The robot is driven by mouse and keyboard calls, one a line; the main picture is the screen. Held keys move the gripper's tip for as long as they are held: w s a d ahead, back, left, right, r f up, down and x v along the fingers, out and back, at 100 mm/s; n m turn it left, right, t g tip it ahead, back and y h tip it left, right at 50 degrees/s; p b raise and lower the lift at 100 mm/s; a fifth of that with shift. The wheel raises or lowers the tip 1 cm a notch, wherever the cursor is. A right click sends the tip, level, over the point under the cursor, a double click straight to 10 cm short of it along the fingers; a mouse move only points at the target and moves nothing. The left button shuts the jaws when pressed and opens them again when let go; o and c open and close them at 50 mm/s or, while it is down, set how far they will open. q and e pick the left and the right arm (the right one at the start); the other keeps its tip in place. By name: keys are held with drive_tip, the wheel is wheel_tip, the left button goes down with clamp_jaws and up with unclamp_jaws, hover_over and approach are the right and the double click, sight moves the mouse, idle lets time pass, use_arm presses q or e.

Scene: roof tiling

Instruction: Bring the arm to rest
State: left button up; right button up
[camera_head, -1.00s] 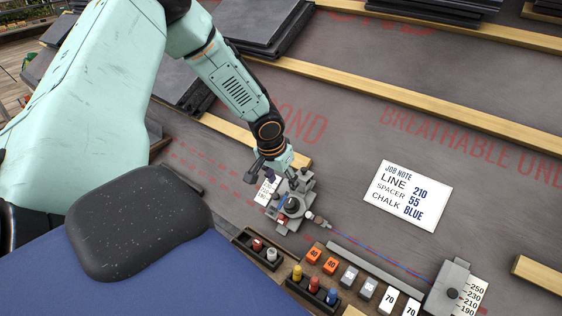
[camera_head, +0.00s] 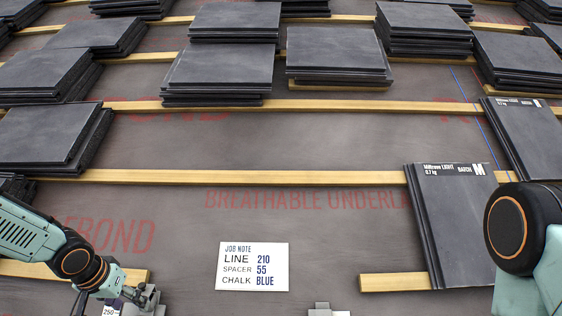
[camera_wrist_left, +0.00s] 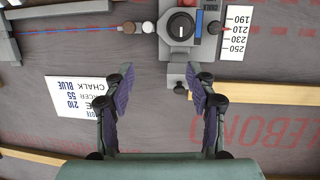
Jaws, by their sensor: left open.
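My left gripper (camera_head: 148,296) is low at the left in the head view, beside a "250" scale label cut by the bottom edge. In the left wrist view its two dark fingers (camera_wrist_left: 160,80) are spread apart with nothing held between them. Just beyond the fingertips is a grey device with a black dial (camera_wrist_left: 181,25). Its scale card (camera_wrist_left: 235,33) reads 190 to 250. Whether the right fingertip touches the device's grey lower part, I cannot tell. Part of my right arm (camera_head: 512,228) shows at the right; its gripper is outside the view.
A job note (camera_head: 252,267) reads line 210, spacer 55, chalk blue. Dark slate stacks (camera_head: 222,70) stand along wooden battens (camera_head: 250,177). A slate stack marked M (camera_head: 455,215) lies close to my right arm.

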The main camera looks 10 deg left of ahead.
use_arm(q)
drive_tip(key=s+d+f+h, duration=0.15)
drive_tip(key=s+d, duration=0.25)
drive_tip(key=d, duration=0.4)
drive_tip(key=s+d+f+h, duration=0.1)
drive_tip(key=s+d+f, duration=0.2)
drive_tip(key=d, duration=0.5)
drive_tip(key=s+d+f+g+y, duration=0.1)
drive_tip(key=s+f, duration=0.3)
drive_tip(key=s, duration=0.8)
drive_tip(key=s+d+f+g+y, duration=0.1)
drive_tip(key=s+f+g+y, duration=0.1)
drive_tip(key=s, duration=1)
wheel_tip(320, 180, down, 2)
drive_tip(key=shift+m+g, duration=0.3)
drive_tip(key=shift+g, duration=0.3)
